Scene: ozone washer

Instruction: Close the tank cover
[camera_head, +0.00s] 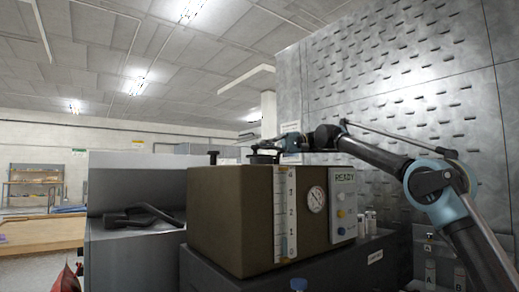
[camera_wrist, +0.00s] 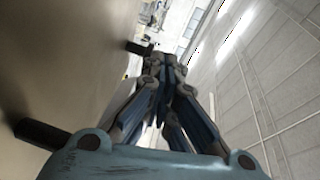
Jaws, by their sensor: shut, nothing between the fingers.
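A brown box-shaped tank (camera_head: 230,215) stands in the middle of the head view, with a level scale (camera_head: 285,212), a round dial (camera_head: 316,199) and a READY panel (camera_head: 342,205) on its front. A black knob (camera_head: 213,157) stands on its top; another dark part shows near my gripper. I cannot tell the cover's edge or whether it is open. In the wrist view a plain brownish surface (camera_wrist: 60,60) fills the left, with black knobs (camera_wrist: 42,133) and (camera_wrist: 138,47) sticking out. My gripper (camera_wrist: 160,62) is shut and empty beside this surface; contact is unclear.
A grey cabinet (camera_head: 125,250) with a black handle-like part (camera_head: 140,217) stands left of the tank. A perforated metal wall (camera_head: 400,80) rises behind my arm at right. Small bottles (camera_head: 370,218) stand right of the tank. A wooden table (camera_head: 40,232) is far left.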

